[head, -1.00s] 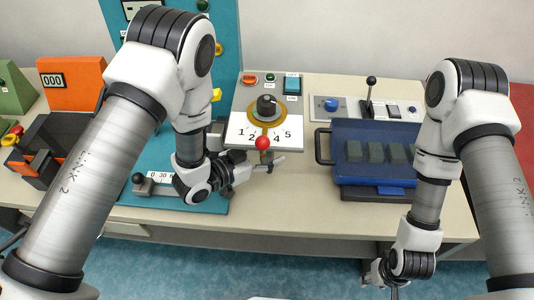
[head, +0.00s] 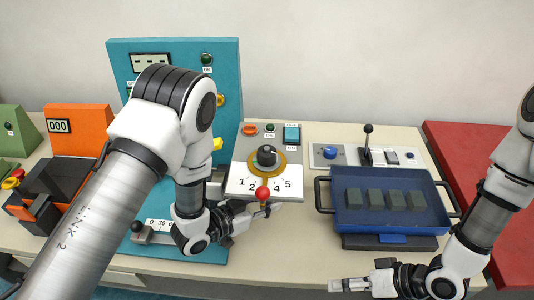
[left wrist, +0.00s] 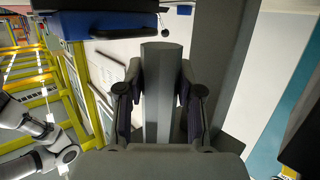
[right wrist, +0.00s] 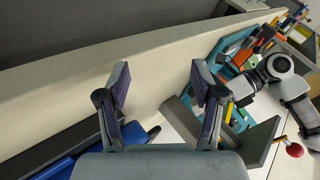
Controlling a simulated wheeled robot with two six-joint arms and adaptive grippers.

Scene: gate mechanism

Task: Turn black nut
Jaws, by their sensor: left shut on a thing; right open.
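A round black knob (head: 267,155), the only thing resembling the black nut, sits on a yellow ring above a white number plate (head: 236,186). A red ball lever (head: 263,192) stands at the plate's lower edge. My left gripper (head: 264,209) is just below that ball, in front of the number plate. In the left wrist view it is shut on an upright grey bar (left wrist: 162,95), which passes between its fingers. My right gripper (head: 338,285) is low at the table's front, apart from the knob. In the right wrist view its fingers (right wrist: 160,88) are spread and empty.
A blue tray (head: 340,227) with several grey blocks stands at right. Behind it is a panel (head: 320,155) with a black lever (head: 367,140). A teal panel (head: 170,50) and an orange box (head: 80,122) stand at left. Bare table lies before the number plate.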

